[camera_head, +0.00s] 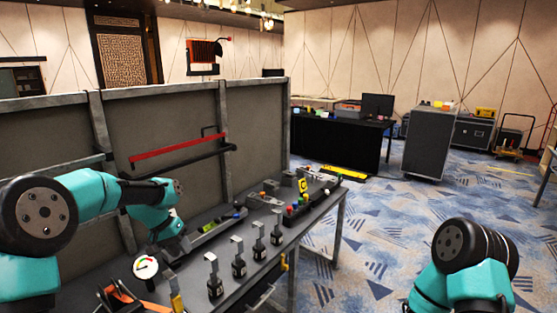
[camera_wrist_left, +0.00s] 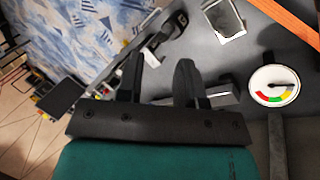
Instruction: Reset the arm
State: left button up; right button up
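My left arm (camera_head: 95,193) is teal and black. It reaches in from the left over the grey workbench (camera_head: 190,268), with its wrist bent down near the back panel. In the left wrist view my left gripper (camera_wrist_left: 158,80) has its two dark fingers apart, with nothing seen between them. In the head view its fingertips are hard to make out. My right arm (camera_head: 470,265) shows at the bottom right, beside the bench over the carpet; its gripper is outside the view.
A round gauge (camera_head: 145,267) stands on the bench, near my left wrist. Several small black padlock-like items (camera_head: 239,258) stand along the front. A red bar (camera_head: 178,149) is fixed to the back panel. The carpet (camera_head: 385,235) right of the bench is open.

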pick_arm(q)
jog(key=s+d+f, duration=0.3)
jog(key=d+f, duration=0.3)
jog(key=d, duration=0.2)
jog(key=s+d+f, duration=0.1)
jog(key=s+f, duration=0.2)
jog(key=f, duration=0.3)
jog(key=s+d+f, duration=0.1)
jog(key=s+f, duration=0.2)
jog(key=f, duration=0.3)
jog(key=s+f+n+y, duration=0.1)
jog(key=s+f+n, duration=0.1)
jog(key=s+f, duration=1.3)
jog(key=s, duration=0.4)
jog(key=shift+s+a+f, duration=0.3)
jog(key=shift+f, duration=0.1)
